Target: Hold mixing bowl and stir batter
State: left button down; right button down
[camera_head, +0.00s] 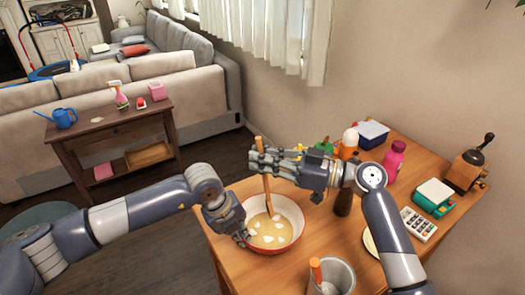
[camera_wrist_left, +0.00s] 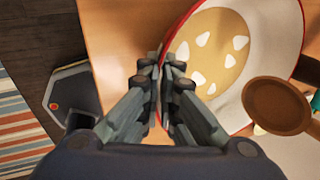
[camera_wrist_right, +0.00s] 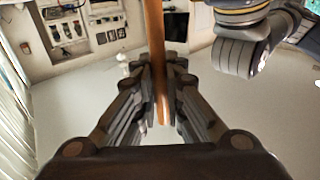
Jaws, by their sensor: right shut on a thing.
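The mixing bowl (camera_head: 294,207), white inside with a red outside, stands on the wooden table's left part. It holds pale batter (camera_head: 268,233) with several white pieces. My left gripper (camera_head: 243,234) is at the bowl's left rim; in the left wrist view its fingers (camera_wrist_left: 163,80) are closed about the red rim (camera_wrist_left: 187,22). My right gripper (camera_head: 266,160) is above the bowl, shut on the upright wooden spoon (camera_head: 267,190). The spoon's lower end is in the batter. In the right wrist view the handle (camera_wrist_right: 155,35) passes between the fingers (camera_wrist_right: 160,78).
On the table (camera_head: 310,238), a grey container (camera_head: 338,273) with an orange-handled tool stands in front. A dark bottle (camera_head: 343,203) is right of the bowl.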

notch_tip(320, 180, down, 9)
jog(key=shift+r, duration=0.2)
dwell(0.6)
dwell(0.6)
